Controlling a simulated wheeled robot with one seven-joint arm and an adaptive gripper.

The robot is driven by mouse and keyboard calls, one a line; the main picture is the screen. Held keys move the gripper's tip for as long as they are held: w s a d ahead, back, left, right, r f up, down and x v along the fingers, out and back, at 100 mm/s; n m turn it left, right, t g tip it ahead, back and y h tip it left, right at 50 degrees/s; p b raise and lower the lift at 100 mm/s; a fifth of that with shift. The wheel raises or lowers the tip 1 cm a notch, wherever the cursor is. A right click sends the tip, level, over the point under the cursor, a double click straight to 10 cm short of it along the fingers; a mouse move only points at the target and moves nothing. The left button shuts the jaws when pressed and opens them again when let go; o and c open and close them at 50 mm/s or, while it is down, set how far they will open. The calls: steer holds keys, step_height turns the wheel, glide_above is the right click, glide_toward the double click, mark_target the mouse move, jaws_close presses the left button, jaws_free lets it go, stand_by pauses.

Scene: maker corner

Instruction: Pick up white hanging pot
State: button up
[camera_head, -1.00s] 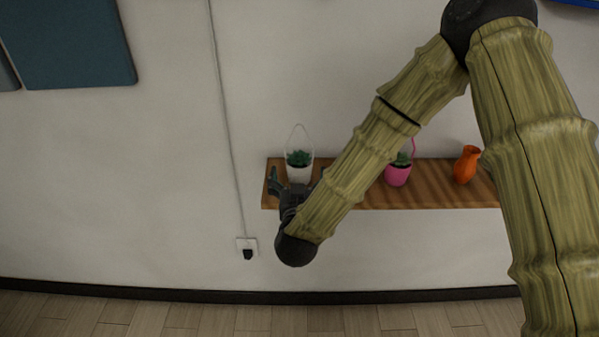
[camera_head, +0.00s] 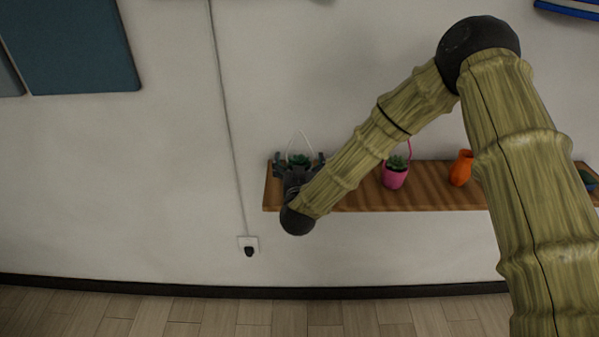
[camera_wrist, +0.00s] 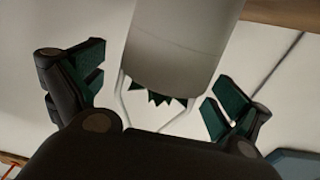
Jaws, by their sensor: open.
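The white hanging pot (camera_wrist: 175,45) fills the upper middle of the wrist view, which shows it upside down. Its green plant (camera_head: 299,159) and thin white hanger (camera_head: 300,140) show in the head view above my gripper, which hides most of the pot's body. The pot stands at the left end of the wooden shelf (camera_head: 350,199). My gripper (camera_head: 299,162) is open, with one finger on each side of the pot. In the wrist view, my gripper (camera_wrist: 158,92) shows gaps between both fingers and the pot.
A wall socket with a black plug (camera_head: 248,248) is below left.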

steer(key=shift+w, duration=0.1)
steer(key=shift+c, duration=0.2)
steer(key=c, duration=1.7)
steer(key=shift+r, duration=0.1)
steer(key=shift+r+b, duration=1.1)
steer(key=shift+r, duration=0.4)
steer(key=s+d+r+b, duration=0.1)
steer(key=s+b, duration=0.4)
steer(key=s, duration=1.1)
steer(key=shift+d+r, duration=0.4)
steer(key=shift+r, duration=0.05)
